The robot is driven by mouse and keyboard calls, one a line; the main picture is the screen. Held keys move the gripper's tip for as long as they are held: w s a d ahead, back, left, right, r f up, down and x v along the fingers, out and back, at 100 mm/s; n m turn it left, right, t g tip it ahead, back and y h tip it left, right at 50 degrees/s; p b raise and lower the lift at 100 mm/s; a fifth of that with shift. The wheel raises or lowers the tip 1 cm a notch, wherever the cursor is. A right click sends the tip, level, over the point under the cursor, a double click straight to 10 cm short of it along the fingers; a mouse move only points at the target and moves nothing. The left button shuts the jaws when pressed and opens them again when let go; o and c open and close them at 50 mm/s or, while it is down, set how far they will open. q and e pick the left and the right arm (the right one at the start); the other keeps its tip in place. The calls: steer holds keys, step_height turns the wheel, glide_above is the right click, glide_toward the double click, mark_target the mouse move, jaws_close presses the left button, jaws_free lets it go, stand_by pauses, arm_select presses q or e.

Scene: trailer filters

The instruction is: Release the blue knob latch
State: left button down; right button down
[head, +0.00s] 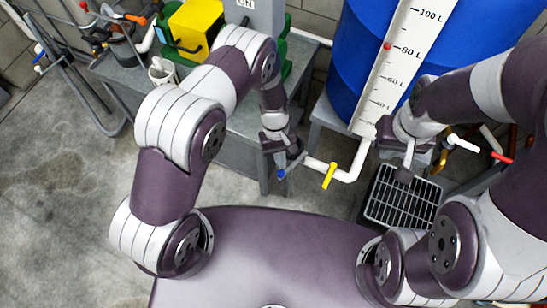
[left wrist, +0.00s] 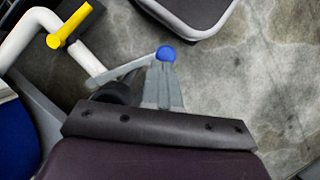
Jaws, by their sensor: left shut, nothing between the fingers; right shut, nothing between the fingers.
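The small blue knob (head: 281,174) shows just below my left gripper (head: 290,160) in the head view, by the left end of a white pipe. In the left wrist view the blue knob (left wrist: 165,53) sits right at the tips of my left gripper (left wrist: 164,72). The left fingers are closed together with nothing between them. I cannot tell whether they touch the knob. The fingers hide whatever is under the knob. My right gripper (head: 406,170) is shut and empty, above the floor grate.
A white pipe (head: 348,176) with a yellow handle (head: 329,175) runs right of the knob. A blue tank (head: 350,55) with a litre scale stands behind. A grey table (head: 245,128) is left, a floor grate (head: 402,200) right. A red handle (head: 501,158) is further right.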

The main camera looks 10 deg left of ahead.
arm_select(q)
steer(key=shift+s+f, duration=0.1)
steer(key=shift+s, duration=0.05)
stand_by(0.3)
steer(key=v, duration=0.7)
steer(key=shift+r+p, duration=0.3)
steer(key=shift+r, duration=0.05)
steer(key=s+a+r+m+t+p, duration=0.1)
steer(key=s+a+r+p, duration=0.1)
steer(key=r, duration=0.7)
steer(key=s+a+r+m+t+y+p, duration=0.1)
steer(key=s+a+r+m+t+p, duration=0.1)
steer(key=a+r, duration=0.4)
steer(key=s+a+r+m+t+p, duration=0.2)
steer(key=s+a+r+p, duration=0.2)
steer(key=r, duration=1)
steer(key=shift+s+a+r+y+p, duration=0.15)
steer(key=shift+s+a+y+p, duration=0.1)
steer(key=shift+a+y+p, duration=0.25)
